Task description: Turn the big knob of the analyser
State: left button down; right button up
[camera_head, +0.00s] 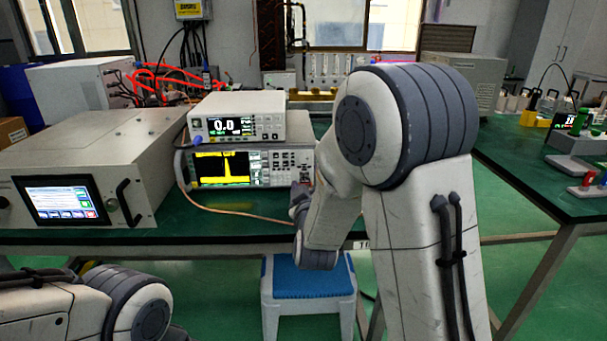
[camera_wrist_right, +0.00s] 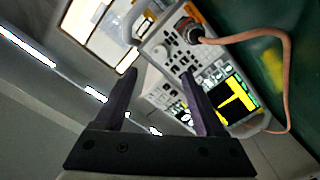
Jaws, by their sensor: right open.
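The analyser (camera_head: 222,169) stands on the green bench in the head view, with a yellow trace on its screen and buttons on its right side. In the right wrist view the analyser (camera_wrist_right: 222,103) appears tilted, with its front panel beyond the fingers. My right arm hides part of the analyser's right side in the head view. My left gripper is out of view.
A white meter (camera_head: 236,117) reading 0.0 sits on the analyser. A copper-coloured cable (camera_wrist_right: 287,75) loops from a connector on the panel. A large grey unit (camera_head: 90,150) with a touchscreen stands left. A blue-topped stool (camera_head: 308,277) is below the bench edge.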

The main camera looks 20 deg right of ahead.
aim_at(304, 159)
jog(key=x, duration=1)
grip_shut()
jog(key=m+b, duration=0.2)
jog(key=shift+f+m, duration=0.15)
jog(key=shift+m, duration=0.25)
jog(key=m+b, duration=0.3)
jog(key=m, duration=0.1)
jog(key=shift+a+m, duration=0.1)
jog(key=shift+m, duration=0.3)
grip_release()
